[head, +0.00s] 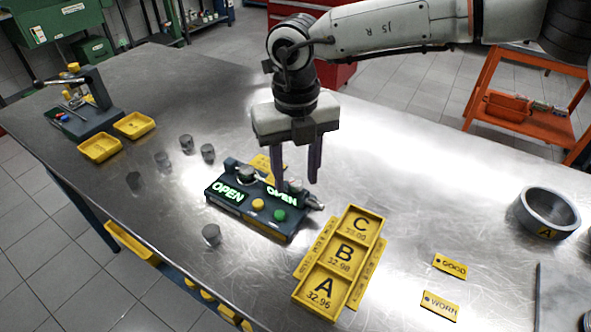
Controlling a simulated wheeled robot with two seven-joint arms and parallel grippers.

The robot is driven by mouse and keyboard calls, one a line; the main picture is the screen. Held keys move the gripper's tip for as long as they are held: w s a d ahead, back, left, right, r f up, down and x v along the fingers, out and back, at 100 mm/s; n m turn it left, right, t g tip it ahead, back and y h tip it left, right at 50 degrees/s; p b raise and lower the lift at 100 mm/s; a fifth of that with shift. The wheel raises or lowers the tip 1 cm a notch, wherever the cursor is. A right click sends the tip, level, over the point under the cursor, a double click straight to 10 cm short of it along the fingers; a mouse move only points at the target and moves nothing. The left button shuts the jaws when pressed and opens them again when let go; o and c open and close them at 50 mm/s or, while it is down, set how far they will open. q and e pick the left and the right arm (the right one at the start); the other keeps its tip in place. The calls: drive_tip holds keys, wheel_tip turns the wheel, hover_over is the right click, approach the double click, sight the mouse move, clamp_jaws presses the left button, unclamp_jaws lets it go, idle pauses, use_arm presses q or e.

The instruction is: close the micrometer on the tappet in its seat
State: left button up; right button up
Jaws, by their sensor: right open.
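The dark micrometer fixture (243,213) sits on the metal table, with two green lit displays that both read OPEN. A yellow button (258,204) and a green button (280,215) are on its front. A grey cylinder, which looks like a tappet (246,174), sits at its back left; whether it is in the seat I cannot tell. The micrometer's metal spindle end (314,202) sticks out at the right. My right gripper (296,182) is open, pointing down over the fixture's right part, and its fingers partly hide it. My left gripper is out of view.
Several loose grey tappets (207,153) stand left of the fixture, one (211,234) in front. A yellow A, B, C tray (343,262) lies right of it.

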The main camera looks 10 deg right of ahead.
drive_tip(key=shift+f, duration=0.15)
clamp_jaws()
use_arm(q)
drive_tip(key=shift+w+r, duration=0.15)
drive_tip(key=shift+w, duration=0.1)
